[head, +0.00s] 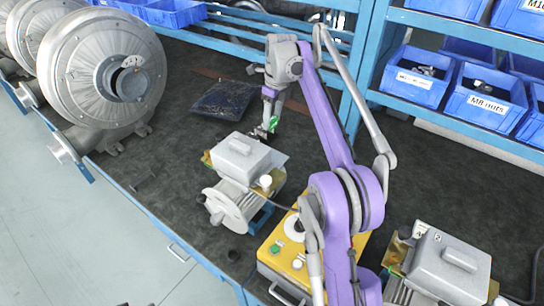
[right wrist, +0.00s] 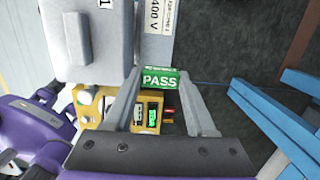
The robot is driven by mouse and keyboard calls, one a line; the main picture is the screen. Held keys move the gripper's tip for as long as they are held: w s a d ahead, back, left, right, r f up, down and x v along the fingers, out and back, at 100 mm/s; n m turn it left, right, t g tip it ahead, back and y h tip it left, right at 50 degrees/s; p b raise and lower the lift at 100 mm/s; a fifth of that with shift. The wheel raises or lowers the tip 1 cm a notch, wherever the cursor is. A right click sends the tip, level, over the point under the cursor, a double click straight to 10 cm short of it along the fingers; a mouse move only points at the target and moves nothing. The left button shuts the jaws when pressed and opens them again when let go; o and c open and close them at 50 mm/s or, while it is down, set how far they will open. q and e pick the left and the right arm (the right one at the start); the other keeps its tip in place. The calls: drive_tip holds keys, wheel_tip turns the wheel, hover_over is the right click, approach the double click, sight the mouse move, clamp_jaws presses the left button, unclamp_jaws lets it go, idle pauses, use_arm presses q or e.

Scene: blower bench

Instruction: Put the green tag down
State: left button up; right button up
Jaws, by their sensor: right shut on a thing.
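The green tag (right wrist: 160,79), printed PASS, is held between the fingertips of my right gripper (right wrist: 158,84) in the right wrist view. In the head view the green tag (head: 274,124) is a small patch at the tip of my right gripper (head: 268,128). The gripper is beyond the near motor's grey terminal box (head: 241,158), over the dark bench. I cannot tell whether the tag touches anything below. My left gripper is not in view.
A yellow test box (head: 286,250) stands in front of the motor. A second motor (head: 448,265) is at the lower right. Large blowers (head: 100,65) line the left. Blue bins (head: 487,100) fill the right shelf.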

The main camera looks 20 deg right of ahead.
drive_tip(key=f, duration=0.2)
drive_tip(key=f+b, duration=0.1)
drive_tip(key=f, duration=0.4)
drive_tip(key=shift+s+f, duration=0.3)
drive_tip(key=shift+s, duration=0.1)
drive_tip(key=shift+a+f, duration=0.1)
drive_tip(key=shift+f, duration=0.2)
drive_tip(key=shift+s+f+b, duration=0.1)
drive_tip(key=shift+s+b, duration=0.1)
drive_tip(key=shift+b, duration=0.1)
drive_tip(key=shift+s+f, duration=0.1)
drive_tip(key=shift+f, duration=0.25)
drive_tip(key=f, duration=0.3)
drive_tip(key=shift+w, duration=0.2)
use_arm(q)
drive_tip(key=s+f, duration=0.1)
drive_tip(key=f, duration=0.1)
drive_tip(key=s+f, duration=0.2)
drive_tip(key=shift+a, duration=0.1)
use_arm(e)
drive_tip(key=shift+s+r, duration=0.1)
